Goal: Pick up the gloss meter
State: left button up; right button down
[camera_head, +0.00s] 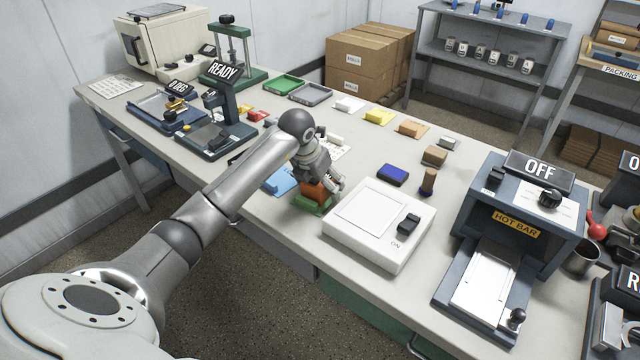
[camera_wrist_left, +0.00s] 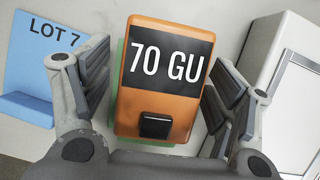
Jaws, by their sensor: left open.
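The gloss meter (camera_wrist_left: 150,107) is an orange block with a black face reading "70 GU" and a small black button. In the head view the gloss meter (camera_head: 315,191) stands on a green base (camera_head: 312,206) near the table's front edge, partly hidden by my gripper. My left gripper (camera_head: 326,182) is over it, pointing down. In the left wrist view the fingers of my left gripper (camera_wrist_left: 160,90) are spread on both sides of the meter, with a gap visible at each side. My right gripper is not in view.
A white light box (camera_head: 420,238) marked "ON" stands close to the right of the meter. A blue "LOT 7" card (camera_wrist_left: 38,60) lies to its left. The hot bar machine (camera_head: 520,230) is farther right. Trays and blocks fill the table's back.

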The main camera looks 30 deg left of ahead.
pick_arm(q)
jog(key=c, duration=1.2)
jog(key=shift+r, duration=0.1)
jog(key=shift+c, duration=1.1)
